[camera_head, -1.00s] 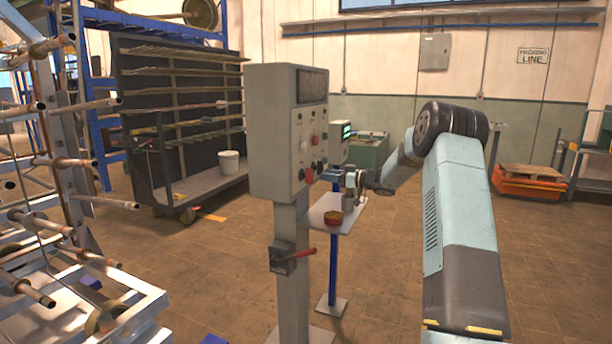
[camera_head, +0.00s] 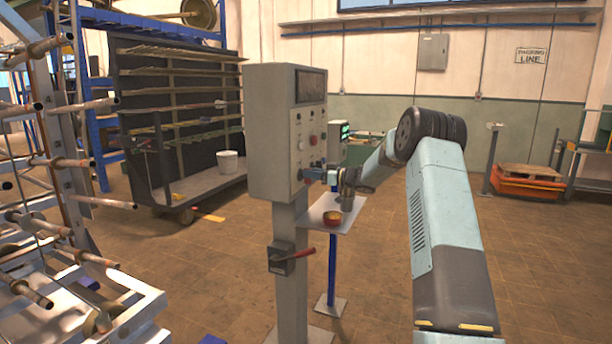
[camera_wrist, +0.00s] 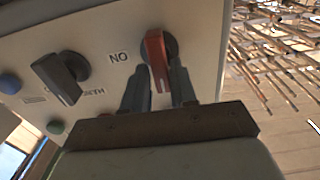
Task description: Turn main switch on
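The grey control box (camera_head: 262,140) stands on a post in the head view, with several buttons and knobs on its right-hand face. In the wrist view a red rotary switch handle (camera_wrist: 157,55) sits on a round dark base beside an "ON" label, which appears upside down. My gripper (camera_wrist: 160,82) is open, with one dark finger on each side of the lower part of the red handle. I cannot tell whether either finger touches it. In the head view my gripper (camera_head: 315,175) is at the lower part of the panel face, where the handle is mostly hidden.
A black knob (camera_wrist: 60,78), a blue button (camera_wrist: 10,84) and a green button (camera_wrist: 55,127) are on the panel beside the red handle. A red lever (camera_head: 300,253) sticks out from the post. A small table (camera_head: 318,214) with a bowl (camera_head: 332,218) stands behind.

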